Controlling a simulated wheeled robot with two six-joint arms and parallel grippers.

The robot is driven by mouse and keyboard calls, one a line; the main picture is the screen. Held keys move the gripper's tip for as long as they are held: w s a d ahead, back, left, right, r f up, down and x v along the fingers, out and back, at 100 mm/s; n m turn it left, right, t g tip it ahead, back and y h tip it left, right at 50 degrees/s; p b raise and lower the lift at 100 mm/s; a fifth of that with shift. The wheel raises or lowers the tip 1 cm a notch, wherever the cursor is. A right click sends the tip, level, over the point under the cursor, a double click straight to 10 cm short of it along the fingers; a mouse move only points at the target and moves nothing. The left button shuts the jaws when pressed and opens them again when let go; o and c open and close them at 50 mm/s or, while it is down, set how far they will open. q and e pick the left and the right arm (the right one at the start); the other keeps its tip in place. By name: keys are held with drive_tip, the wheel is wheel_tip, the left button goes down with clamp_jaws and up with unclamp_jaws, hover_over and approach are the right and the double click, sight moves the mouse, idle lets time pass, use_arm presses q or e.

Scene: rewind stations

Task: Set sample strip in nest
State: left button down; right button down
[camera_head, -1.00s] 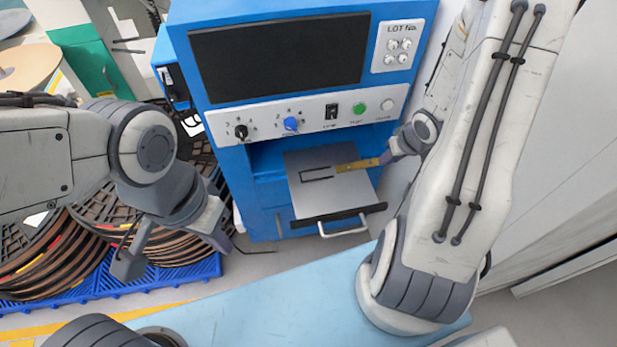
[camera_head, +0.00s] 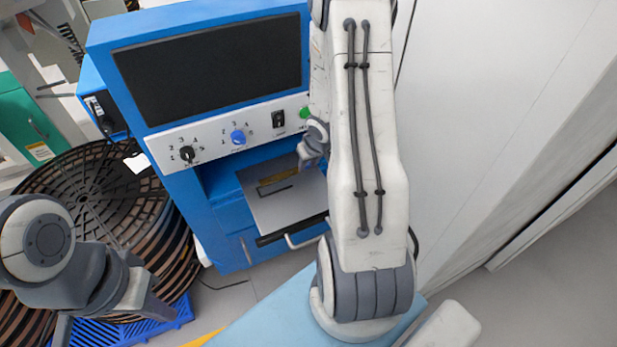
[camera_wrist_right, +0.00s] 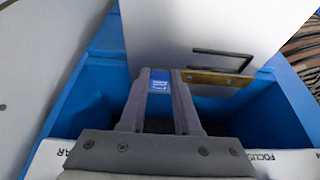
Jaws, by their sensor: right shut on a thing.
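The sample strip (camera_head: 278,179), thin and golden-brown, is over the grey plate of the pulled-out drawer (camera_head: 290,210). The nest (camera_head: 277,191) is a dark rectangular outline on that plate, and the strip overlaps its back part in the head view. My right gripper (camera_head: 312,155) is shut on the strip at the plate's back right. In the right wrist view, the strip (camera_wrist_right: 220,78) sticks out sideways from the right gripper (camera_wrist_right: 165,80), beside the nest's dark rim (camera_wrist_right: 225,55). Whether the strip touches the plate is unclear. My left gripper (camera_head: 112,322) is open and empty at lower left.
The blue machine (camera_head: 220,200) with a dark screen (camera_head: 215,70) and knobs stands above the drawer. Black reels (camera_head: 100,185) and a blue pallet (camera_head: 130,335) are at left. A pale wall (camera_head: 480,120) is on the right.

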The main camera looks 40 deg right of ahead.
sight(305, 178)
wheel_tip(305, 178, down, 4)
drive_tip(key=b, duration=0.3)
drive_tip(key=shift+w+f+b, duration=0.15)
drive_tip(key=shift+b, duration=0.15)
drive_tip(key=c, duration=0.6)
unclamp_jaws()
